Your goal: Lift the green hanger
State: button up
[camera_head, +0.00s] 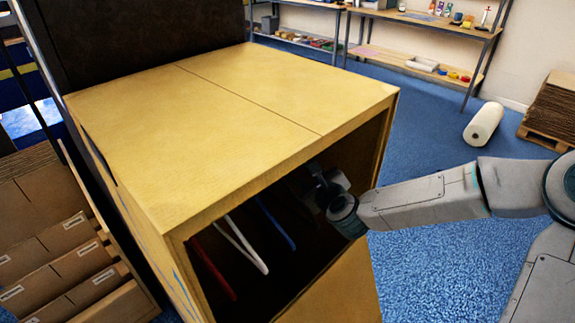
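My gripper (318,172) reaches into the open front of a large cardboard carton (215,110) near its right side. It is small and dark in shadow, so I cannot tell whether it is open or holds anything. Inside the carton hang a red hanger (212,268), a white hanger (242,246) and a blue hanger (276,224), in a row from left to right. My gripper is to the right of the blue hanger. I see no green hanger; the dark inside behind my gripper and wrist is hidden.
The carton's top edge overhangs my gripper, and its right wall (385,145) is close beside my wrist. Its front flap (340,290) is below. File boxes (55,235) stand at the left. A white roll (484,123) lies on the blue floor.

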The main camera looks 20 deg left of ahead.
jog(key=x, duration=0.5)
jog(key=shift+w+d+r+p, duration=0.15)
jog(key=shift+w+d+p, duration=0.1)
jog(key=shift+p, duration=0.15)
grip_shut()
